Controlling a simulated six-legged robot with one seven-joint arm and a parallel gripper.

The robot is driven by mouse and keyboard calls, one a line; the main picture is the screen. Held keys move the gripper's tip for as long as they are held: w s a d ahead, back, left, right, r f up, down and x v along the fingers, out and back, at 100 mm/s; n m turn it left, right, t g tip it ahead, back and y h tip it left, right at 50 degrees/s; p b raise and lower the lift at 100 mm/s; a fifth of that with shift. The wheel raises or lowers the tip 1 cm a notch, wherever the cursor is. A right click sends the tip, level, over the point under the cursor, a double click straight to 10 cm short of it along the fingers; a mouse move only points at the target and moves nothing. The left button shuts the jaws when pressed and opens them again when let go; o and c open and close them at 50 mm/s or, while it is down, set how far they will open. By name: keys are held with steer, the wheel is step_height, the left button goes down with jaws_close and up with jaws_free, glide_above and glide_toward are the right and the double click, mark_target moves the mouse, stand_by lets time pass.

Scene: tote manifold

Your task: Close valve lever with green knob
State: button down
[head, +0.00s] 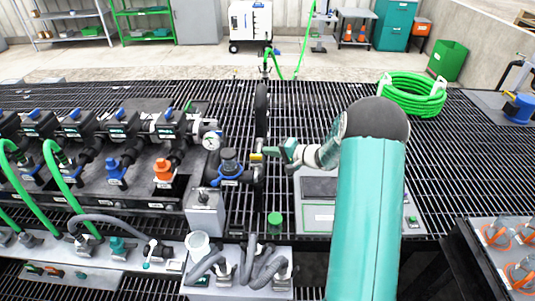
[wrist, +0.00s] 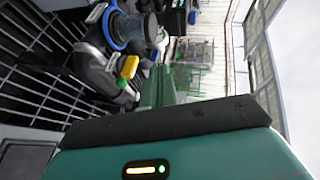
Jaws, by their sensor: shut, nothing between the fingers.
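A small valve lever with a yellow part (head: 257,157) sits on the dark pipework right of a blue-ringed valve. In the wrist view the yellow part (wrist: 130,66) has a green end (wrist: 121,83) beside a dark pipe elbow. A separate round green knob (head: 275,218) stands nearer, at the left edge of a grey panel box. My gripper (head: 282,150) is shut and empty, just right of the yellow part; whether it touches the lever is unclear.
A blue-ringed valve (head: 229,170) and a pressure gauge (head: 212,140) lie left of the lever. A vertical black pipe (head: 261,108) rises behind it. Grey hoses (head: 250,264) stand in front. Open grating (head: 308,108) lies beyond my gripper.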

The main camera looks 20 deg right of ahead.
steer(key=w+d+f+m+t+h, duration=0.2)
steer(key=d+f+m+t+h, duration=0.15)
steer(key=d+f, duration=0.75)
glide_toward(259, 148)
steer(key=w+d, duration=0.2)
steer(key=w, duration=0.1)
steer(key=shift+m, duration=0.25)
steer(key=a, duration=0.1)
steer(key=w+a+f, duration=0.1)
steer(key=a, duration=0.1)
steer(key=shift+w+a+f, duration=0.3)
steer(key=shift+a+f, duration=0.05)
steer(key=shift+w+a, duration=0.2)
steer(key=shift+a, duration=1.1)
steer(key=shift+d, duration=0.1)
